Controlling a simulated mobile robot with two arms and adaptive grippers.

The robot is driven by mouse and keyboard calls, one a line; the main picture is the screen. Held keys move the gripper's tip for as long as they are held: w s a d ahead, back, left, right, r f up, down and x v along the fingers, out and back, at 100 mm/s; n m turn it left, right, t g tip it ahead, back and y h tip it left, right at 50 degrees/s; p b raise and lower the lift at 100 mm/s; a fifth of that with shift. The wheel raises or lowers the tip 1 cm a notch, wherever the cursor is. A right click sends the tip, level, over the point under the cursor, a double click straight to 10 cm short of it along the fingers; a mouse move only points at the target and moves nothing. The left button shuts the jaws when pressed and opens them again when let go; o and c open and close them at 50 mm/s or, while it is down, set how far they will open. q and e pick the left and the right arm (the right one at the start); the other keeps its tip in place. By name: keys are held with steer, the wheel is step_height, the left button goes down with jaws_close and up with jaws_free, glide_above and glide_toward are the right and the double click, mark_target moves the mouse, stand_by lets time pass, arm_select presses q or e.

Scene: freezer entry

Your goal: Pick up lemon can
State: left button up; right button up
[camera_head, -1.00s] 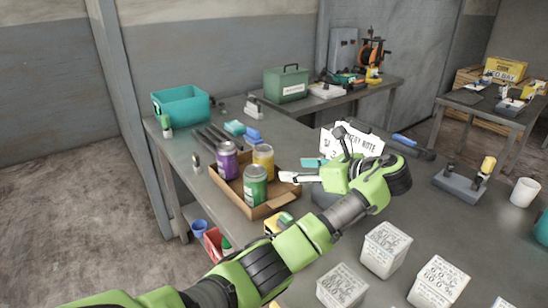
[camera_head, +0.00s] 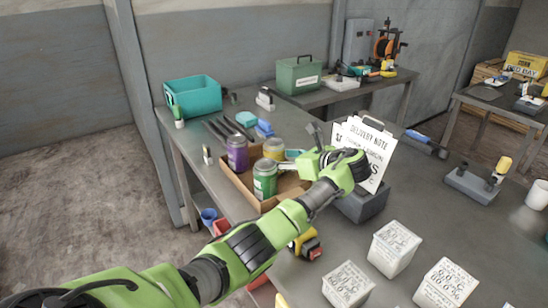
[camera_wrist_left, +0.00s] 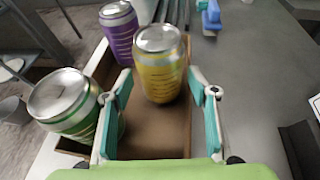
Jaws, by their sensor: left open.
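The yellow can (camera_head: 274,149), which looks like the lemon one, stands upright in an open cardboard box (camera_head: 240,186). In the left wrist view the yellow can (camera_wrist_left: 160,65) stands just ahead, between the lines of my open fingers. A purple can (camera_head: 237,153) and a green can (camera_head: 264,179) stand in the same box; they also show in the left wrist view, purple (camera_wrist_left: 119,30) behind and green (camera_wrist_left: 66,104) at left. My left gripper (camera_wrist_left: 158,112) is open and empty over the box, right of the green can. My right gripper is not in view.
A delivery note (camera_head: 366,152) on a grey stand is right of my left wrist. White printed cubes (camera_head: 394,248) stand in front. A teal bin (camera_head: 193,96) and tools lie at the back left.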

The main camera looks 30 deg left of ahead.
arm_select(q)
steer(key=shift+x, duration=0.9)
steer(key=shift+d, duration=0.1)
steer(key=c, duration=1.2)
steer(key=shift+r, duration=0.2)
